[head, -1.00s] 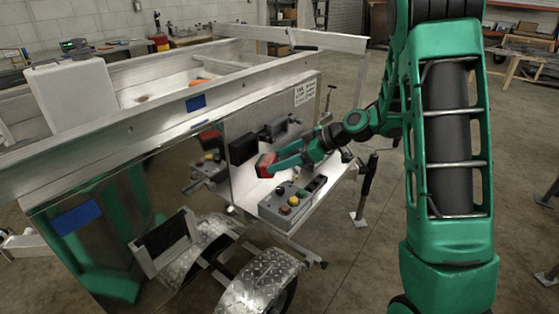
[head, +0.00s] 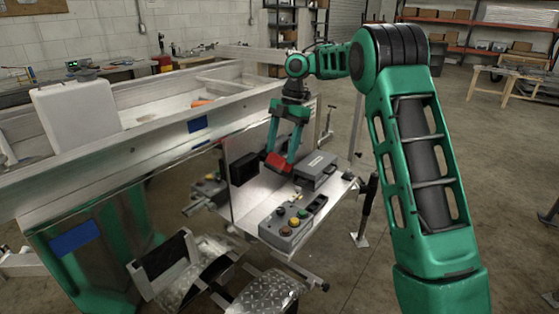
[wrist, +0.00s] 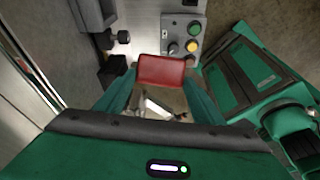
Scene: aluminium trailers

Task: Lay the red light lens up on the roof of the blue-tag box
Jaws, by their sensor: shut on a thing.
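My gripper (head: 285,157) points down over the platform beside the trailer, shut on the red light lens (head: 277,163). In the wrist view the lens (wrist: 161,71) is a dark red rectangle between the two green fingers. In the head view it overlaps the left end of a grey box (head: 318,168); I cannot tell whether they touch. One blue tag (head: 197,124) is on the trailer's upper side rail and another (head: 74,239) on the shiny lower panel. I cannot tell which box the blue-tag name means.
A grey control box (head: 292,216) with coloured buttons stands at the platform's front. A black block (head: 243,168) is against the upright plate to the left. A white case (head: 75,118) sits on the trailer at left. Diamond-plate fenders (head: 266,297) are below.

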